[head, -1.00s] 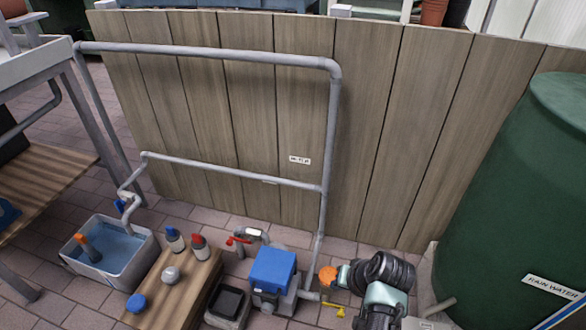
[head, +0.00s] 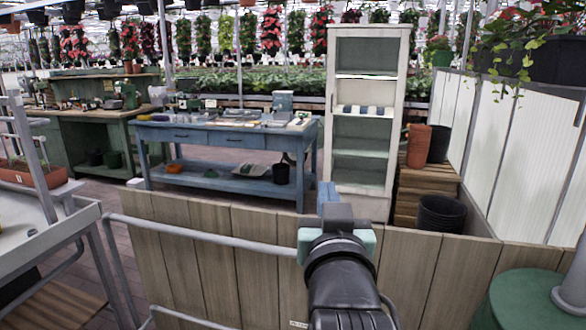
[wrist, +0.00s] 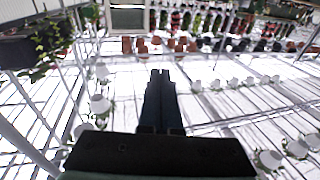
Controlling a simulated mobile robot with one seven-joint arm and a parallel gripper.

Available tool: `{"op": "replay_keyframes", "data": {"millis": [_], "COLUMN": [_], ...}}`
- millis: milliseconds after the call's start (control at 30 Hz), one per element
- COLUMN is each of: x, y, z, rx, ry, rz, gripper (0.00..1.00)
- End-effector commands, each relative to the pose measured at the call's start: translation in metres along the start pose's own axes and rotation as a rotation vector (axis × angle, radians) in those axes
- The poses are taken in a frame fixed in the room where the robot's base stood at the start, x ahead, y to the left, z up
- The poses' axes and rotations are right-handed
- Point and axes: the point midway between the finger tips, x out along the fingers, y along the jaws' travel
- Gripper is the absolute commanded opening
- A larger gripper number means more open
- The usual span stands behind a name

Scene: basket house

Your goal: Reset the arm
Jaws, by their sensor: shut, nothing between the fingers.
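My gripper (head: 328,192) is raised in the middle of the head view, above the top edge of the wooden panel, with my dark arm below it. In the wrist view its two dark fingers (wrist: 160,80) lie side by side with no gap and nothing between them. The gripper is shut and empty. Behind the fingers, the wrist view shows the bright roof structure and hanging pots (wrist: 195,86).
The wooden panel (head: 230,255) with a grey pipe (head: 200,236) stands in front. A green barrel (head: 525,300) is at right, a grey bench (head: 45,230) at left. Beyond are a blue table (head: 225,145), a white cabinet (head: 366,205) and wooden crates (head: 425,185).

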Motion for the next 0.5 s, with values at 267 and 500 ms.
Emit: {"op": "replay_keyframes", "data": {"millis": [267,500], "x": [-0.065,-0.136], "y": [-0.033,-0.049], "z": [-0.219,-0.338], "rx": [-0.018,-0.014], "ry": [0.383,0.648], "rz": [-0.020,-0.033], "gripper": [0.00,0.00]}}
